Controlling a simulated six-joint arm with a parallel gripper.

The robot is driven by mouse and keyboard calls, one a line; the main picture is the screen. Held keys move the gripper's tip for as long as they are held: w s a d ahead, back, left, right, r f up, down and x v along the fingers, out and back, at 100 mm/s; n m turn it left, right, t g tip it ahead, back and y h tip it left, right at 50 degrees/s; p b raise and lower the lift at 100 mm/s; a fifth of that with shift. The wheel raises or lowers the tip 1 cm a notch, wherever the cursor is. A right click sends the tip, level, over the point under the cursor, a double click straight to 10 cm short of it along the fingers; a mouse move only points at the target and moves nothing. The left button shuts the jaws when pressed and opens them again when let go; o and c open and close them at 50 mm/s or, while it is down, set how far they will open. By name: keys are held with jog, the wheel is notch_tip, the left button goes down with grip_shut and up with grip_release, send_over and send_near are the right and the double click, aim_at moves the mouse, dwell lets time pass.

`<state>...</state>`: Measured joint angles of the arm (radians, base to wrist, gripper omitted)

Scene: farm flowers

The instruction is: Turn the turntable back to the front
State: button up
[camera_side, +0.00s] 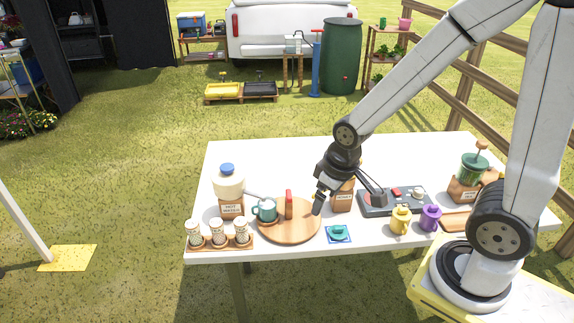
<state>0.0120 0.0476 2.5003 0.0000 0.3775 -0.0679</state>
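The turntable (288,232) is a round wooden disc near the front of the white table, left of the middle. A red upright piece (289,204) stands near its centre. A teal and white mug (265,210) is at its left side. My gripper (317,208) points down at the turntable's right edge, close to the rim. I cannot tell whether it touches the disc. The fingers are dark and small here, and whether they are open or shut does not show.
A hot water dispenser (229,190) and a rack of shakers (219,237) stand on the left. A teal lid on a blue coaster (338,233) lies close on the right. A honey box (343,197), a dark stove-like unit (394,201), and yellow (401,220) and purple (431,217) pots stand further right.

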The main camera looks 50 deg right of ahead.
jog(key=w+d+f+n+g, duration=0.1)
jog(key=w+d+n, duration=0.1)
jog(key=w, duration=0.3)
jog(key=w+d+f+n, duration=0.1)
jog(key=w+n, duration=0.1)
jog(key=w, duration=0.2)
jog(key=n+g, duration=0.1)
jog(key=n, duration=0.3)
send_near(289, 193)
jog(key=shift+s+a+f, duration=0.3)
jog(key=shift+a+f, duration=0.05)
jog(key=shift+w+d+f, duration=0.3)
jog(key=shift+w+d, duration=0.05)
jog(key=shift+w, duration=0.15)
jog(key=shift+f, duration=3.9)
grip_shut()
